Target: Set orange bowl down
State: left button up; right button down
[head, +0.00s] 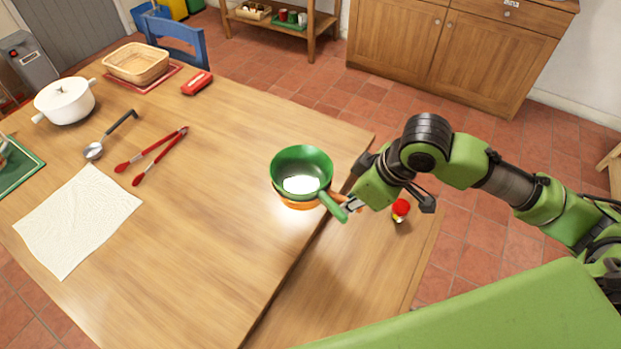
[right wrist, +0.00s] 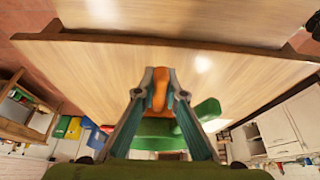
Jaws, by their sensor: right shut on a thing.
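The orange bowl (head: 297,205) shows as a thin rim under a green pan-like bowl with a handle (head: 301,161), which hides most of it. Both are over the right edge area of the wooden table; I cannot tell whether the orange bowl touches the top. My right gripper (head: 352,204) comes from the right and is shut on the orange bowl's handle. In the right wrist view the orange part (right wrist: 160,88) sits between the fingertips (right wrist: 160,82), with green parts (right wrist: 207,110) behind. My left gripper is not in view.
On the table (head: 215,230) are red tongs (head: 160,152), a ladle (head: 110,135), a white pot (head: 65,100), a basket (head: 137,62), a red item (head: 197,83) and a pale cloth (head: 78,220). A red-topped jar (head: 400,209) is near my right gripper. The table's middle is clear.

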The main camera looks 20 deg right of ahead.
jog(key=w+f, duration=0.2)
jog(key=w, duration=0.2)
jog(key=w+f, duration=0.3)
jog(key=w, duration=0.1)
jog(key=w+f+p, duration=0.1)
jog(key=w+f, duration=0.2)
jog(key=w, duration=0.1)
jog(key=shift+w+a+f, duration=0.1)
jog(key=shift+w+f, duration=0.35)
jog(key=shift+f, duration=0.05)
notch_tip(320, 180, down, 2)
jog(key=shift+f+p, duration=0.1)
jog(key=shift+p, duration=0.4)
jog(key=shift+w+f, duration=0.1)
jog(key=shift+f, duration=0.4)
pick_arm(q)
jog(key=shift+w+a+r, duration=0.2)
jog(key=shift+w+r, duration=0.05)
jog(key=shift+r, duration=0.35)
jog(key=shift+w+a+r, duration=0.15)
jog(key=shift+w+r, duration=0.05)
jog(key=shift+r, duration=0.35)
pick_arm(e)
jog(key=c, duration=2.5)
grip_release()
jog(key=shift+f, duration=0.25)
jog(key=o, duration=0.4)
jog(key=shift+s, duration=0.2)
